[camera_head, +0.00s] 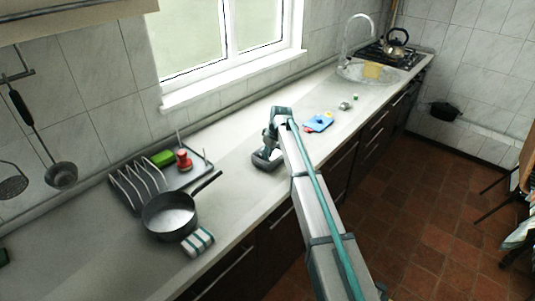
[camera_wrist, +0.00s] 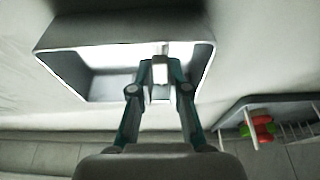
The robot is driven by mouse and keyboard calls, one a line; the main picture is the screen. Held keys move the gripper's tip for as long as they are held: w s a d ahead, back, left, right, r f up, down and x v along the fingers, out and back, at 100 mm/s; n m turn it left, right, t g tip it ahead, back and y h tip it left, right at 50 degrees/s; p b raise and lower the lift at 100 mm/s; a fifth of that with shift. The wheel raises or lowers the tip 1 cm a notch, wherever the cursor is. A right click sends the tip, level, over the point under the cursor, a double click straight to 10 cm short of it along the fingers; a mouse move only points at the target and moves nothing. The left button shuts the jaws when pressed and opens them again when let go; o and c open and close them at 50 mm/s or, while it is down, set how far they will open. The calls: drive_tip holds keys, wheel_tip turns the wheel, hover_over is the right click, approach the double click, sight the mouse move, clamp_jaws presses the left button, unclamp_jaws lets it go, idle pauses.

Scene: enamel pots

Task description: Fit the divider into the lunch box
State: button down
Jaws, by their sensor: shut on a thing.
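The lunch box (camera_head: 268,164) is a grey, open-topped box on the counter, about mid-length, partly hidden by my arm in the head view. In the wrist view, the lunch box (camera_wrist: 115,37) fills the upper middle with its opening showing. My gripper (camera_wrist: 160,72) is over that opening, shut on a pale, thin piece that appears to be the divider (camera_wrist: 160,75). The divider is seen nearly edge-on. I cannot tell how deep it sits or whether it touches the walls. In the head view, my gripper (camera_head: 268,145) is right above the box and hides the divider.
A blue item (camera_head: 319,123) and small objects lie right, before the sink (camera_head: 350,72). Bare counter surrounds the box.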

drive_tip(key=c, duration=1.1)
unclamp_jaws()
drive_tip(key=shift+o, duration=0.2)
